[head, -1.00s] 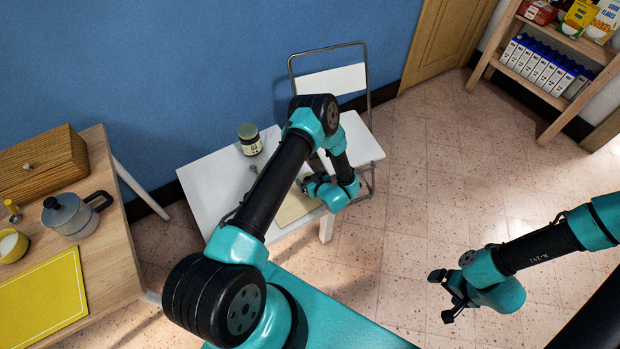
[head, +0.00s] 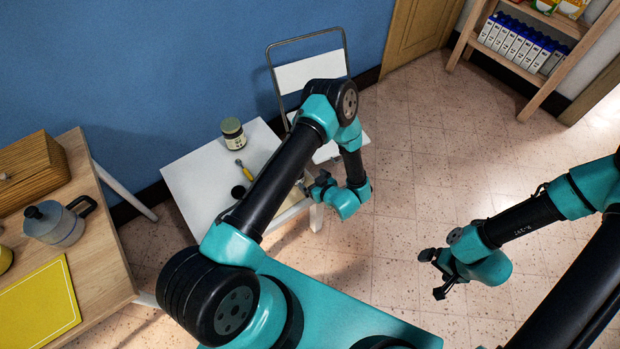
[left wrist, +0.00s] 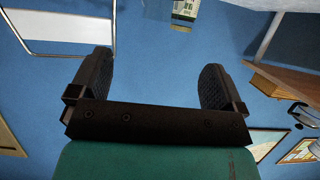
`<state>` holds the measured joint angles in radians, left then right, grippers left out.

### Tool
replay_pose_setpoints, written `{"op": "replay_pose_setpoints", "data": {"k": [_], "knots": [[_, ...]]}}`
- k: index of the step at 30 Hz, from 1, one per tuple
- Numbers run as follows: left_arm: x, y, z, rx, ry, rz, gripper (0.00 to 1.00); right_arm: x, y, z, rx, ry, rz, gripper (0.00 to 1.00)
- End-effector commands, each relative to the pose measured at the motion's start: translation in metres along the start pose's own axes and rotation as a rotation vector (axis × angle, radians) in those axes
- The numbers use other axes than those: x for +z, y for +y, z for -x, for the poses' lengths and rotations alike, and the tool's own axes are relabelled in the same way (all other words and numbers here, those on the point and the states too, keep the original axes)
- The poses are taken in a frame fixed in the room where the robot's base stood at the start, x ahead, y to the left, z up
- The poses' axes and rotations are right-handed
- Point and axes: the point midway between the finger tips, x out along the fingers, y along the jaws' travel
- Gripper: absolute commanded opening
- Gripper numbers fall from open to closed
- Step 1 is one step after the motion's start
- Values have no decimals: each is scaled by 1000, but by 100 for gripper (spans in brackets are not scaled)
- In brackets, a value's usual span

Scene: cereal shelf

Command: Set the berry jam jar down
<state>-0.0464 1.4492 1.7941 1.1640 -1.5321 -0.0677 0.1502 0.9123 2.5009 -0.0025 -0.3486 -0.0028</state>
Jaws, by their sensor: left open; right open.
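The berry jam jar (head: 232,134), with an olive lid and pale label, stands upright near the back of the white table (head: 195,180). In the left wrist view, which is upside down, what looks like the jar (left wrist: 185,9) shows cut off at the top edge. My left gripper (head: 311,184) is to the right of and nearer than the jar, apart from it. Its two fingers (left wrist: 157,85) are spread with nothing between them. My right gripper (head: 433,271) is open and empty over the floor at the right.
A yellow-handled tool (head: 244,170) and a black round item (head: 238,192) lie on the white table, partly beside my left arm. A chair (head: 310,72) stands behind. A wooden table with a moka pot (head: 58,222) is at left; a shelf (head: 530,50) is at back right.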

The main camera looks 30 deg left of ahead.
Motion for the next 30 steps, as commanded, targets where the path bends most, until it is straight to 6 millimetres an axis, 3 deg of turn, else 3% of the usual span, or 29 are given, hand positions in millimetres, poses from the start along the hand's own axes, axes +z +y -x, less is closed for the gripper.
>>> {"op": "replay_pose_setpoints", "data": {"k": [17, 24, 30], "knots": [[-3, 1, -4, 38, -45, -4, 95, 0, 0, 0, 0, 0, 0, 93], [-11, 2, -10, 275, -342, -70, 95, 0, 0, 0, 0, 0, 0, 93], [-18, -23, 22, 532, -703, -226, 95, 0, 0, 0, 0, 0, 0, 93]]}}
